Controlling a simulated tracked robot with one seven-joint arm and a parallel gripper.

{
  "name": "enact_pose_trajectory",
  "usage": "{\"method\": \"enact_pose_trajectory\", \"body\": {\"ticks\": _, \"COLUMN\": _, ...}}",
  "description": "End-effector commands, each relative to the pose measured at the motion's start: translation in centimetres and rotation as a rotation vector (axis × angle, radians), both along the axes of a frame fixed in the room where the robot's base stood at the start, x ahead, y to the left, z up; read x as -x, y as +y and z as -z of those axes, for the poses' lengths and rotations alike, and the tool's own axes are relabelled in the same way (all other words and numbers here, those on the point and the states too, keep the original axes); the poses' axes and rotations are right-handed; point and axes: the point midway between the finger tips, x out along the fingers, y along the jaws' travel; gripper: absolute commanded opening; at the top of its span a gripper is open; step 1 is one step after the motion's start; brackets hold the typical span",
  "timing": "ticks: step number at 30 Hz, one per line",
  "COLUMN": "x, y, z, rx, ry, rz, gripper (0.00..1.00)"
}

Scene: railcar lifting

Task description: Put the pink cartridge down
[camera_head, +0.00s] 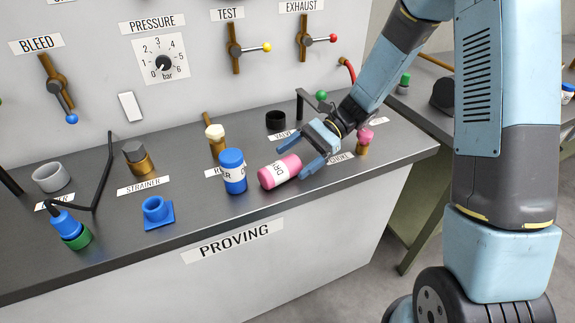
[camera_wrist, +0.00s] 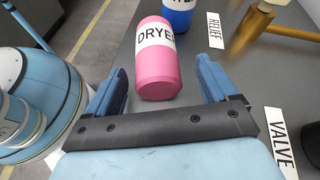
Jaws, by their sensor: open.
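The pink cartridge (camera_head: 280,172), with a white label, lies on its side on the dark bench top near the front edge. It also shows in the wrist view (camera_wrist: 158,68), beyond and between the fingers. My gripper (camera_head: 302,167) is open just to the right of the cartridge, with its fingers pointing toward it. In the wrist view my gripper (camera_wrist: 160,90) has its two fingers spread on either side of the cartridge's near end, with gaps visible. I cannot tell exactly how far the fingers reach along it.
A blue cartridge (camera_head: 232,171) stands upright just left of the pink one. A brass fitting with a cream cap (camera_head: 216,139) is behind it. A pink-topped brass fitting (camera_head: 364,141) stands right of my gripper. A blue square-based socket (camera_head: 157,211) is farther left. The bench's front edge (camera_head: 300,200) is close.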

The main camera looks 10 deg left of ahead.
Motion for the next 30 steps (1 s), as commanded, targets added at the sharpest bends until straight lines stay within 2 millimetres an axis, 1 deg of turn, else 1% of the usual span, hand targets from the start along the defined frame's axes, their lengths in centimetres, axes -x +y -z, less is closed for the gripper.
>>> {"method": "enact_pose_trajectory", "body": {"ticks": 1, "x": -0.9, "y": -0.7, "z": -0.4, "rx": 0.000, "ry": -0.003, "rz": 0.005, "gripper": 0.86}}
{"method": "enact_pose_trajectory", "body": {"ticks": 6, "x": -2.9, "y": -3.2, "z": -1.6, "rx": -0.001, "ry": -0.003, "rz": 0.004, "gripper": 0.86}}
{"method": "enact_pose_trajectory", "body": {"ticks": 12, "x": -4.9, "y": -5.5, "z": -2.9, "rx": -0.001, "ry": -0.001, "rz": 0.004, "gripper": 0.86}}
{"method": "enact_pose_trajectory", "body": {"ticks": 15, "x": -5.5, "y": -6.3, "z": -3.3, "rx": -0.001, "ry": -0.002, "rz": 0.002, "gripper": 0.86}}
{"method": "enact_pose_trajectory", "body": {"ticks": 19, "x": -6.0, "y": -6.9, "z": -3.6, "rx": -0.001, "ry": 0.000, "rz": 0.002, "gripper": 0.86}}
{"method": "enact_pose_trajectory", "body": {"ticks": 23, "x": -6.1, "y": -7.1, "z": -3.7, "rx": -0.001, "ry": 0.000, "rz": 0.002, "gripper": 0.86}}
{"method": "enact_pose_trajectory", "body": {"ticks": 26, "x": -6.1, "y": -7.2, "z": -3.8, "rx": 0.001, "ry": -0.004, "rz": 0.001, "gripper": 0.86}}
{"method": "enact_pose_trajectory", "body": {"ticks": 30, "x": -5.6, "y": -7.6, "z": -4.6, "rx": 0.020, "ry": -0.048, "rz": -0.012, "gripper": 0.86}}
